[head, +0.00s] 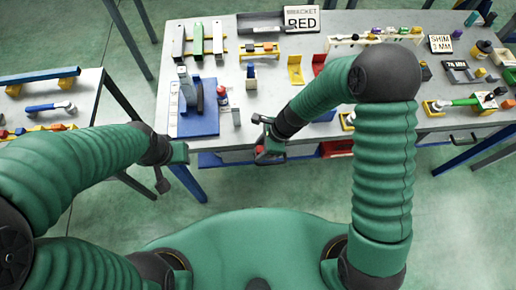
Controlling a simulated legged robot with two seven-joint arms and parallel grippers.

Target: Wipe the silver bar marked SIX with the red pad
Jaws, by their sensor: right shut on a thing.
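Two silver-grey bars, left (179,42) and right (217,38), stand at the back left of the table on either side of a green bar (198,40). I cannot read any mark SIX on them. My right gripper (263,140) is at the table's front edge, well short of the bars. It is shut on a small red thing (260,151), probably the red pad, mostly hidden by the fingers. My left gripper (170,170) is empty with its fingers apart, off the table's front left corner.
A blue base (199,122) with upright parts stands at the table's front left, between my grippers and the bars. A sign reading RED (302,19) stands at the back. Yellow brackets (295,70) lie mid-table. A second table (85,105) is at the left.

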